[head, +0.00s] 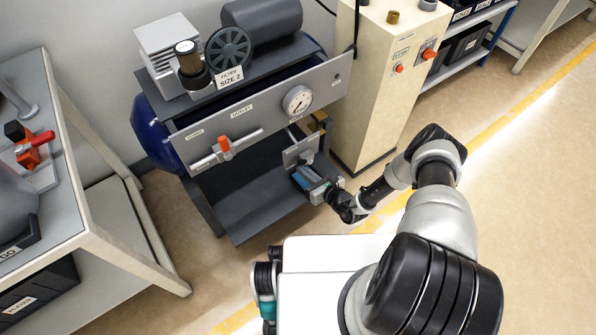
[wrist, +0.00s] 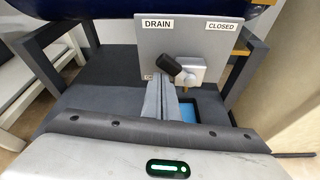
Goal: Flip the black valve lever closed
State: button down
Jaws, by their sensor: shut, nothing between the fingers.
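The black valve lever (wrist: 173,64) shows in the wrist view on a grey panel (wrist: 155,38) marked DRAIN and CLOSED. Its black end tilts up and left from a metal valve body (wrist: 194,72), left of the CLOSED label. My gripper (wrist: 166,84) is shut and empty, with its fingertips just below the lever's black end; I cannot tell if they touch. In the head view my gripper (head: 303,178) is low in front of the drain panel (head: 301,148), and the lever cannot be made out there. Lower lettering on the panel is partly hidden.
The dark frame's shelf (wrist: 95,88) lies under and beside my fingers, with a blue patch (wrist: 210,108) to their right. Above the drain panel is a gauge (head: 297,100) and an orange-handled outlet valve (head: 224,146). A beige cabinet (head: 380,90) stands close on the right.

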aim_at(303, 162)
jog(key=shift+w+d+r+m, duration=0.2)
jog(key=shift+d+r+m, duration=0.1)
jog(key=shift+r, duration=0.25)
jog(key=shift+w+d+r+m, duration=0.15)
jog(key=shift+d+r+m, duration=0.15)
jog(key=shift+r, duration=0.2)
jog(key=shift+d+r, duration=0.1)
jog(key=shift+r, duration=0.15)
jog(key=shift+r+p, duration=0.7)
jog(key=shift+p, duration=0.1)
jog(key=shift+f, duration=0.1)
